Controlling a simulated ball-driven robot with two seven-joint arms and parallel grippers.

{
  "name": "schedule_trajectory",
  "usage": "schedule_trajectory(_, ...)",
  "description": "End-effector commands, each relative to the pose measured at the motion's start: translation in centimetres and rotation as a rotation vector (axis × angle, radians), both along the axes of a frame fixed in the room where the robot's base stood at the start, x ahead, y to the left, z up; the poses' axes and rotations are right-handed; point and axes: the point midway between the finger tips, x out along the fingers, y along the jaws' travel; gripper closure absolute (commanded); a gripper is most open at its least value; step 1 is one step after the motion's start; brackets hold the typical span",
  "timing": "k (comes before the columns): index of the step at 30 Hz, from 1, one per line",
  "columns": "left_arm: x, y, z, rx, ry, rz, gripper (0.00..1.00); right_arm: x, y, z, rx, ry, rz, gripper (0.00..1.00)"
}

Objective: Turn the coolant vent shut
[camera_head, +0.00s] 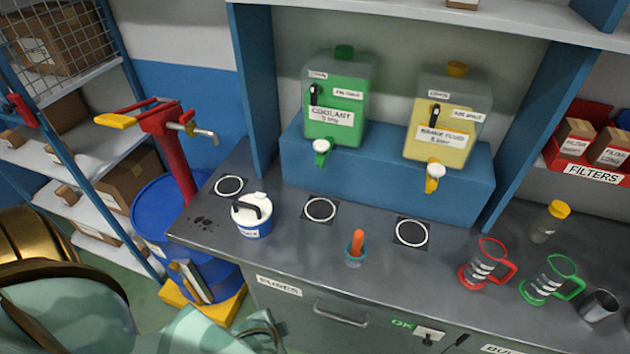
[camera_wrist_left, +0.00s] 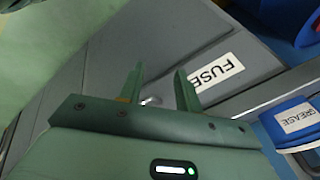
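The coolant canister (camera_head: 349,101) is a green tank with a green cap, standing upright on the blue shelf. A small black lever (camera_head: 314,94) on its upper left front, standing roughly upright between small labels, looks like the vent. A green tap with a white knob (camera_head: 320,147) sits at its lower front. My left gripper (camera_wrist_left: 160,75) is open and empty, its fingers apart in front of the grey drawer front. In the head view it is low at the left (camera_head: 270,328), well below the canister. My right gripper is not in view.
The yellow brake fluid canister (camera_head: 445,115), with a similar black lever, stands to the right on the blue shelf (camera_head: 385,178). A white grease tub (camera_head: 251,215), orange-handled tool (camera_head: 356,245), red jug (camera_head: 484,264) and green jug (camera_head: 550,280) stand on the counter. A red pump (camera_head: 172,150) rises at left.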

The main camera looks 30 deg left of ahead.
Motion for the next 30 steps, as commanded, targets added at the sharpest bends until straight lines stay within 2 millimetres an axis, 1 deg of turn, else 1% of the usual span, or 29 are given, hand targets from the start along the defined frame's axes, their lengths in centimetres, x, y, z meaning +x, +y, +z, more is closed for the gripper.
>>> schedule_trajectory(1,1.2,0.3,4.1,0.021,-0.034,-0.004,0.65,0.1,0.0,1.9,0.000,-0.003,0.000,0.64)
schedule_trajectory(2,1.8,0.5,6.2,0.035,-0.053,-0.004,0.65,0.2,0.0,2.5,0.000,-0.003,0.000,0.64)
schedule_trajectory(3,2.7,0.9,9.3,0.056,-0.085,-0.001,0.65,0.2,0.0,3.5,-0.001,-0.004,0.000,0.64)
schedule_trajectory(5,4.2,1.8,14.4,0.090,-0.147,0.019,0.65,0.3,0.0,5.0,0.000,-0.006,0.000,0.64)
schedule_trajectory(6,5.2,2.5,17.9,0.108,-0.201,0.045,0.65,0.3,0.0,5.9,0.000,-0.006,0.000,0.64)
schedule_trajectory(8,6.9,3.8,22.9,0.126,-0.302,0.104,0.65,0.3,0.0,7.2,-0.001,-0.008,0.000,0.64)
schedule_trajectory(9,8.2,4.7,26.2,0.125,-0.390,0.157,0.65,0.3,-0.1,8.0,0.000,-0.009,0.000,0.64)
schedule_trajectory(11,10.7,6.1,30.6,0.095,-0.555,0.253,0.65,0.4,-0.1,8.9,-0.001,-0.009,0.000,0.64)
schedule_trajectory(12,12.6,7.1,33.3,0.052,-0.684,0.319,0.65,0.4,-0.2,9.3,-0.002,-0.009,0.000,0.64)
schedule_trajectory(13,13.9,7.6,34.7,0.011,-0.772,0.357,0.65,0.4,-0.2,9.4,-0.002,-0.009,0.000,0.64)
schedule_trajectory(15,16.6,8.5,37.2,-0.101,-0.945,0.417,0.65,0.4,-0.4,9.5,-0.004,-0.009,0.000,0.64)
schedule_trajectory(16,17.5,8.7,38.1,-0.151,-1.006,0.430,0.65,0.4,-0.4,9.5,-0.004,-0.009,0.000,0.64)
schedule_trajectory(18,19.4,9.0,39.6,-0.260,-1.116,0.445,0.65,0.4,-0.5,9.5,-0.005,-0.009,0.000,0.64)
schedule_trajectory(21,21.2,9.2,41.1,-0.392,-1.211,0.444,0.65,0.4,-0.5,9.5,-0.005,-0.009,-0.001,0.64)
schedule_trajectory(25,22.4,9.1,41.9,-0.477,-1.255,0.436,0.65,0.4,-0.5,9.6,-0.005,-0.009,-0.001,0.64)
schedule_trajectory(28,23.5,9.3,42.0,-0.488,-1.258,0.434,0.65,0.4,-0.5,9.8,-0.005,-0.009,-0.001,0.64)
schedule_trajectory(30,24.6,9.6,42.1,-0.486,-1.259,0.433,0.65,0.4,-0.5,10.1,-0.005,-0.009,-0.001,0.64)
